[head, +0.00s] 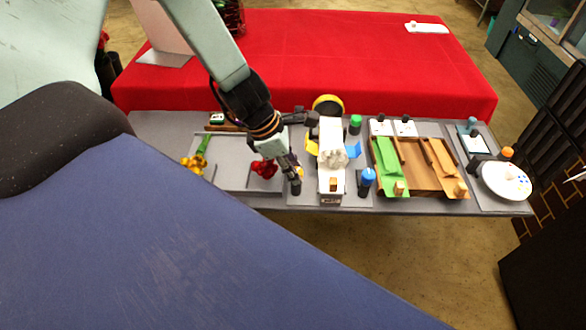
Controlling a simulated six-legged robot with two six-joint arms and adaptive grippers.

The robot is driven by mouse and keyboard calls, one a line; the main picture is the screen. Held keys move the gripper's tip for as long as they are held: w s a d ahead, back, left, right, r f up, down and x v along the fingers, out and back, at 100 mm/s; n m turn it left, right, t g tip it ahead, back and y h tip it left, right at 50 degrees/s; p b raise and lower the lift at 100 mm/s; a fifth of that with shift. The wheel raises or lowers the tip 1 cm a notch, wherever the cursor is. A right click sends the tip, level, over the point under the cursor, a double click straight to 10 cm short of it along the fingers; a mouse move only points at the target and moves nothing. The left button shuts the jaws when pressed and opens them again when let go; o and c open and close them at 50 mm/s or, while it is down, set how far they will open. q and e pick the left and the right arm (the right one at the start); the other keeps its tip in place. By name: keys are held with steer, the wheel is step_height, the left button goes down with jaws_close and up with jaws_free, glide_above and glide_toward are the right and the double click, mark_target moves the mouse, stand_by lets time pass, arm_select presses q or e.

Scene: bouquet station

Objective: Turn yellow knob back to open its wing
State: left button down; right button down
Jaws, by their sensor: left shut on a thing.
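A white station (331,130) stands upright on the grey table, with a bundle of pale stems or a pale part at its middle. A yellow wing (311,147) sticks out at its left side and a blue wing (353,149) at its right. My left gripper (297,179) is at the station's left side, low and near the front. It is shut on a small yellow part, seemingly the yellow knob (301,172), which the dark fingers mostly hide. How far the knob is turned cannot be told. My right gripper is not in view.
A red flower (263,169) and yellow flowers (190,165) lie left of my gripper. A blue-capped post (367,178) and a green-capped one (355,122) flank the station's right. Green (388,165) and orange (444,163) ramps and a white disc (506,181) are further right.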

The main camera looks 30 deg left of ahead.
arm_select(q)
steer(key=n+y+b, duration=0.1)
steer(key=n+b, duration=0.2)
steer(key=n+t+b, duration=0.1)
steer(key=n+b, duration=0.1)
steer(key=b, duration=0.2)
steer(key=shift+s+d+f+n+t+y+b, duration=0.1)
steer(key=shift+d+f+n+t+y+b, duration=0.1)
steer(key=shift+n+t+y+b, duration=0.15)
steer(key=shift+r+n+y+b, duration=0.2)
steer(key=shift+n+y+b, duration=0.25)
steer(key=shift+n+b, duration=0.7)
steer(key=c, duration=1)
jaws_free()
steer(key=shift+v, duration=3.8)
